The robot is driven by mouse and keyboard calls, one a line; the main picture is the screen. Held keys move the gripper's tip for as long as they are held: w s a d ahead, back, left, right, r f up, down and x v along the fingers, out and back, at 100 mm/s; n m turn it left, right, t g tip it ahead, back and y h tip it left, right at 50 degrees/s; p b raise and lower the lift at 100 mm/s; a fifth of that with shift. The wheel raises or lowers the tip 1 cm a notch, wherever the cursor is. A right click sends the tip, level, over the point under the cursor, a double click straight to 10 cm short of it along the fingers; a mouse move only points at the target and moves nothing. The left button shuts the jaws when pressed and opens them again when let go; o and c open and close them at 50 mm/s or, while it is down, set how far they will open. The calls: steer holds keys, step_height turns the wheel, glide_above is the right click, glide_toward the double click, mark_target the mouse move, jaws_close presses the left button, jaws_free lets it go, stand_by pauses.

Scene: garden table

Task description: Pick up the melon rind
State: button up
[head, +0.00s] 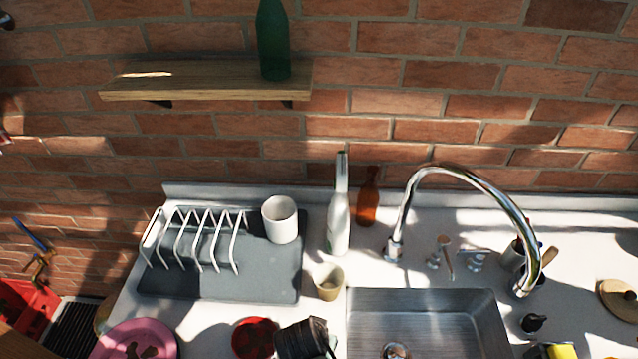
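I cannot make out a melon rind for certain in the head view. A pink plate (112,336) at the bottom left carries small dark brown scraps (146,351), too small and cut off to name. A red round item (254,338), perhaps a dish, lies right of the plate, partly covered by a dark ribbed object (304,339) that I cannot identify. I see no gripper fingers in this view.
A grey drying mat (215,285) holds a white rack (197,240) and a white cup (281,219). A white bottle (338,220), brown bottle (368,198) and beige cup (328,281) stand near the metal sink (430,308). A curved faucet (462,172) rises high. A shelf (200,80) holds a green bottle (273,40).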

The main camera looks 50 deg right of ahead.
jaws_close()
steer(key=shift+r, duration=0.15)
stand_by(0.4)
